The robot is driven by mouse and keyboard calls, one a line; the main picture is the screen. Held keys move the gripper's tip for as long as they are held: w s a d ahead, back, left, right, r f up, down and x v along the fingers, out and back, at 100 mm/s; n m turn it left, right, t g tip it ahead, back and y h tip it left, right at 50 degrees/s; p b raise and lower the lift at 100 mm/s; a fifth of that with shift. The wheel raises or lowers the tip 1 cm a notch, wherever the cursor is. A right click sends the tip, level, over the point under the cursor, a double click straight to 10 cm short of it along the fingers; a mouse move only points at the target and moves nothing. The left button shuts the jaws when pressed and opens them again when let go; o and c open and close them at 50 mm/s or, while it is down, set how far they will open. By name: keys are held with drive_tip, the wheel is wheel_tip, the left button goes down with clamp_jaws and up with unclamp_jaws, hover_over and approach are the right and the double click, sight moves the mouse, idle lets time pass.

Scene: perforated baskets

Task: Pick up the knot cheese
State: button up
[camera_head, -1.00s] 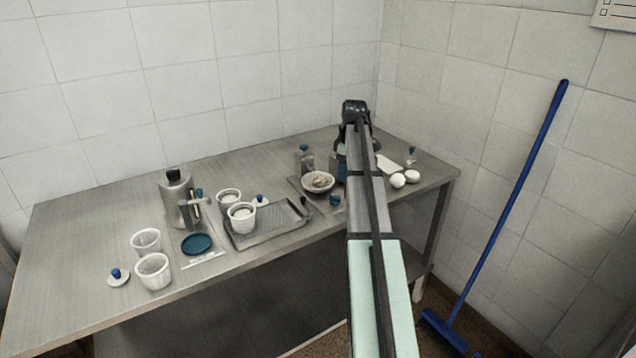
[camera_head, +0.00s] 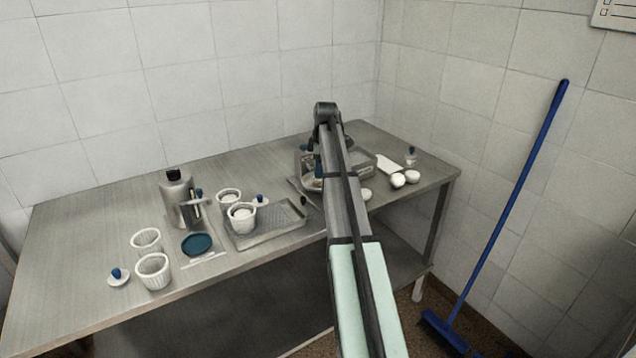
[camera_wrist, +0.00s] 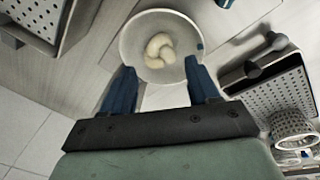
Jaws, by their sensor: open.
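The knot cheese (camera_wrist: 160,48) is a pale, twisted piece lying in a shallow white bowl (camera_wrist: 130,47) in the wrist view. In the head view my arm hides the cheese and most of the bowl (camera_head: 311,183). My gripper (camera_wrist: 158,72) has two blue fingers, spread apart and empty. In the wrist view the fingertips lie over the near side of the bowl, one toward each side, with the cheese beyond and between them. The height of the fingertips above the bowl is hard to tell.
A perforated tray (camera_head: 268,226) with a white cup (camera_head: 242,217) stands left of the bowl. A perforated basket (camera_wrist: 275,95) lies to the right in the wrist view. A metal canister (camera_head: 176,198) stands further left.

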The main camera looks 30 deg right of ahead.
drive_tip(key=shift+w+f, duration=0.2)
drive_tip(key=shift+f, duration=1.15)
drive_tip(key=shift+w+f, duration=0.2)
drive_tip(key=shift+f, duration=1.1)
drive_tip(key=c, duration=0.8)
wheel_tip(320, 180, up, 9)
drive_tip(key=shift+f, duration=0.1)
drive_tip(key=shift+d+r, duration=0.1)
drive_tip(key=shift+r, duration=0.2)
drive_tip(key=s+d+f+m, duration=0.1)
drive_tip(key=s+d+m, duration=0.1)
drive_tip(key=d, duration=1.2)
drive_tip(key=s+d+m, duration=0.1)
drive_tip(key=s+d, duration=0.1)
drive_tip(key=d, duration=1.2)
drive_tip(key=w+d+n, duration=0.2)
drive_tip(key=w+d, duration=0.1)
drive_tip(key=w+d+n, duration=0.1)
drive_tip(key=w, duration=0.1)
drive_tip(key=shift+d+r, duration=0.25)
drive_tip(key=shift+d, duration=0.1)
